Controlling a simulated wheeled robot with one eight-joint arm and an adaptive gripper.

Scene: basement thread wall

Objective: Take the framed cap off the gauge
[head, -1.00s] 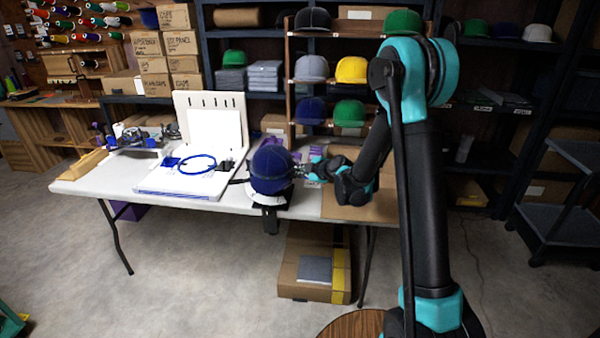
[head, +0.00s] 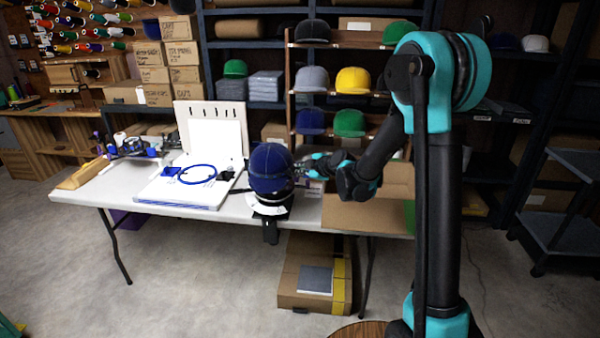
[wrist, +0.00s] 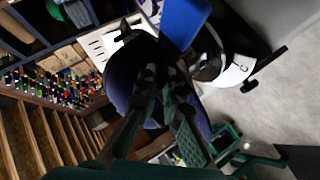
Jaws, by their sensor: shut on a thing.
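The navy blue cap (head: 270,167) is at the front edge of the white table, directly above the gauge (head: 271,205), a dark stand with a white band. A gap between cap and gauge is hard to make out in the head view. My gripper (head: 302,171) is at the cap's right side, shut on it. In the wrist view the cap (wrist: 130,92) is partly hidden behind my gripper (wrist: 168,98), and the gauge's white band (wrist: 236,72) shows to the right. The frame on the cap is hard to make out.
A white board with a blue hoop (head: 197,173) lies left of the cap on the table (head: 115,190). A cardboard box (head: 313,272) is under the table. Shelves with several caps stand behind.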

